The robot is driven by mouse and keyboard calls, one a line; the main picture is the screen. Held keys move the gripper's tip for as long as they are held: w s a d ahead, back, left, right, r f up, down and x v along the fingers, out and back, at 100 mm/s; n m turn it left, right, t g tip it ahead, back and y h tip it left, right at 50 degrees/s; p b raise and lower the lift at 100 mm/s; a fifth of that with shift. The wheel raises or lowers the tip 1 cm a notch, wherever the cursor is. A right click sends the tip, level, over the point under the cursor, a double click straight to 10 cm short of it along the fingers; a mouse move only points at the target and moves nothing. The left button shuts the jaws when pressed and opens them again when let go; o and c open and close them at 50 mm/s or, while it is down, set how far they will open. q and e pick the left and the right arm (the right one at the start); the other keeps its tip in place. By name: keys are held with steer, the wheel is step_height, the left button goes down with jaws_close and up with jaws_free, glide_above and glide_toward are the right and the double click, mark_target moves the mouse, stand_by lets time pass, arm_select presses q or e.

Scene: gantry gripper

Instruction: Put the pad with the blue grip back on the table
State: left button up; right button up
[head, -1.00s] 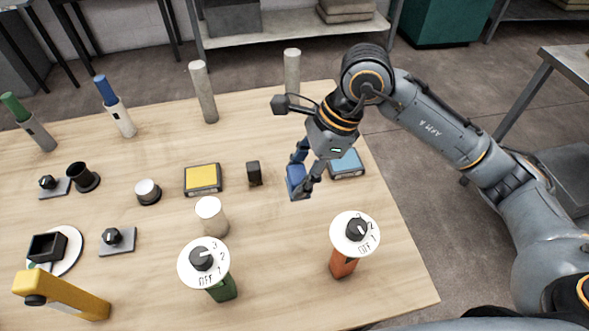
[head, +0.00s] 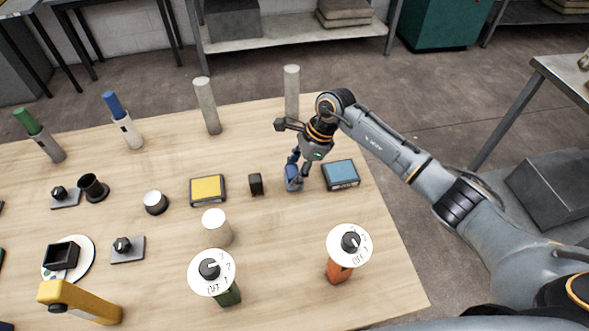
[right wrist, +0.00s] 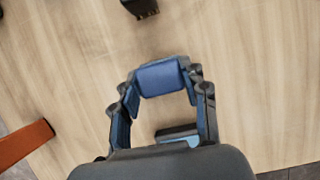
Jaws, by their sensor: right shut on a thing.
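The pad with the blue grip (head: 292,179) shows as a blue block at the fingertips of my right gripper (head: 293,182), over the right part of the table. In the right wrist view the blue grip (right wrist: 162,78) sits between the two fingertips of my right gripper (right wrist: 162,84), which is shut on it. Its underside is hidden, and I cannot tell whether it touches the table (head: 290,230). My left gripper is not in view.
A small dark block (head: 256,184) stands just left of the held pad. A box with a light blue top (head: 341,174) lies close on its right. A yellow-topped box (head: 208,190) lies farther left. An orange-handled dial (head: 340,271) stands nearer me.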

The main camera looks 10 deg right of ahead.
steer(key=shift+f, duration=0.35)
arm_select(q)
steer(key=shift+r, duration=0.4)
arm_select(e)
steer(key=shift+f, duration=0.25)
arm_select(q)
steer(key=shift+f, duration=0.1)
arm_select(e)
steer(key=o, duration=1)
arm_select(q)
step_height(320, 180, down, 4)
steer(key=b, duration=0.3)
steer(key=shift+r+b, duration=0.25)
steer(key=shift+b, duration=0.05)
arm_select(e)
steer(key=v, duration=1.2)
